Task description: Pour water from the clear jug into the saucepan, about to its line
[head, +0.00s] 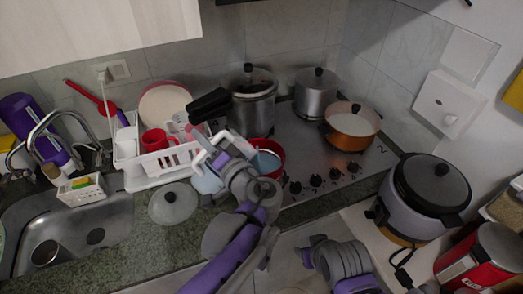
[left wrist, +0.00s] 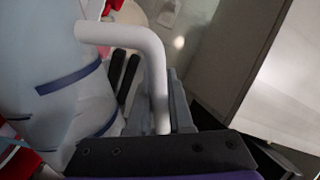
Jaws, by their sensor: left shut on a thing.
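My left gripper (head: 222,155) is shut on the white handle (left wrist: 150,62) of the clear jug (left wrist: 48,70). In the head view the pale bluish jug (head: 207,181) is mostly hidden by the gripper, so its tilt and water level are hard to tell. Dark blue bands cross its side in the left wrist view. A red saucepan (head: 279,148) stands just right of the gripper at the hob's left front, partly covered by my wrist.
A tall steel pot (head: 252,100), a lidded pot (head: 316,97) and a copper pan (head: 351,126) stand on the hob (head: 330,160). A white dish rack (head: 165,160) is left of the gripper, with a glass lid (head: 173,203) in front. A rice cooker (head: 425,205) stands right.

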